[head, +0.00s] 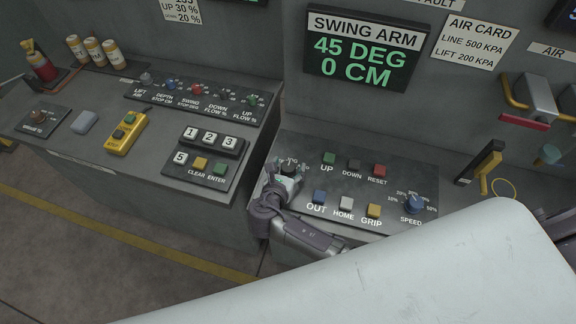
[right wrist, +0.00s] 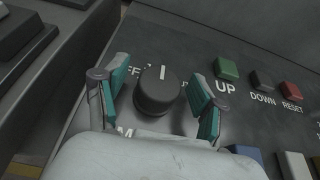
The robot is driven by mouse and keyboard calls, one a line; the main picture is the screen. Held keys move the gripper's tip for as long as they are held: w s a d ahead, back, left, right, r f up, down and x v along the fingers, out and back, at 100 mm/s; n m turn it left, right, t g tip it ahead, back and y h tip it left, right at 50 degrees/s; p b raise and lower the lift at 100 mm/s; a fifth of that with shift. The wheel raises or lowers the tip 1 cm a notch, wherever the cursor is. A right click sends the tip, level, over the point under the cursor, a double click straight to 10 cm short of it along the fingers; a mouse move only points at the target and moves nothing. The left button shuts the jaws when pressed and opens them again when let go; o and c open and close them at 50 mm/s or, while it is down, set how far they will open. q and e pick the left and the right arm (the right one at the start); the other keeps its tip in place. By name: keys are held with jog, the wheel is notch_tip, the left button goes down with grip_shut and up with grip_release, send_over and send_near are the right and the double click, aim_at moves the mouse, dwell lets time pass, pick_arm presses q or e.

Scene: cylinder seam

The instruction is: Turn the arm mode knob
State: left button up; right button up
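The arm mode knob (right wrist: 156,92) is a dark round knob with a white pointer line on top, on the dark panel left of the green UP button. In the head view the knob (head: 289,168) is partly covered by my right gripper (head: 284,184). In the right wrist view my right gripper (right wrist: 161,88) is open, with one teal-padded finger on each side of the knob. A gap shows between each finger and the knob. The labels around the knob are partly hidden by the fingers. My left gripper is not in view.
The green UP (head: 329,158), black DOWN (head: 353,165) and red RESET (head: 379,170) buttons sit right of the knob. The SWING ARM display (head: 360,58) reads 45 DEG, 0 CM.

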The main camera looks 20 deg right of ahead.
jog(key=v, duration=1.2)
jog(key=shift+a, duration=0.1)
dwell(0.4)
